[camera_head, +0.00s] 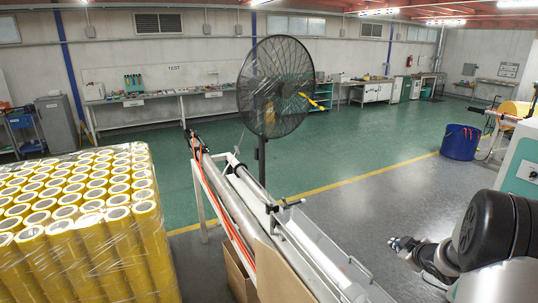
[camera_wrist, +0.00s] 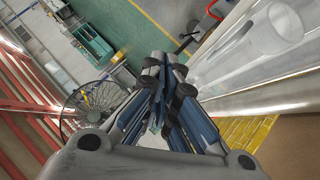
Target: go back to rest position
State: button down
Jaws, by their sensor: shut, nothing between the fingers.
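My gripper (camera_wrist: 162,90) points forward in the wrist view, its two fingers brought together with nothing between them. In the head view my gripper (camera_head: 398,243) shows small at the lower right, at the end of my arm, to the right of the machine frame. It touches nothing that I can see there. The rewinding machine (camera_head: 232,205), with its long rollers and red-orange cable, stands in the middle of the head view. In the wrist view a clear roll-like cylinder (camera_wrist: 245,58) lies to the right of the fingers.
Yellow tape rolls (camera_head: 75,215) stand wrapped on the left. A black fan (camera_head: 275,85) stands behind the machine. A blue bin (camera_head: 460,141) is at the right, near a white cabinet (camera_head: 521,165). Open cardboard (camera_head: 237,275) sits below the machine. The green floor beyond is mostly clear.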

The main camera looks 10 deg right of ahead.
jog(key=s+a+r+m+g+h+b, duration=0.1)
jog(key=s+a+r+m+b, duration=0.1)
jog(key=s+a+r+b, duration=0.4)
jog(key=s+a+r+m+g+h+b, duration=0.1)
jog(key=s+a+r+m+h+b, duration=0.15)
jog(key=s+a, duration=0.4)
jog(key=s+a+f+m+g+y+b, duration=0.1)
jog(key=s+a+f+g+y+b, duration=0.1)
jog(key=s+a, duration=0.8)
jog(key=s+a+f+m+g+y+b, duration=0.1)
jog(key=s+a+f+y+b, duration=0.2)
jog(key=s+a, duration=0.8)
notch_tip(320, 180, down, 4)
jog(key=shift+s+a+f+g+b, duration=0.15)
jog(key=shift+s+g+b, duration=0.25)
jog(key=shift+s+b, duration=0.7)
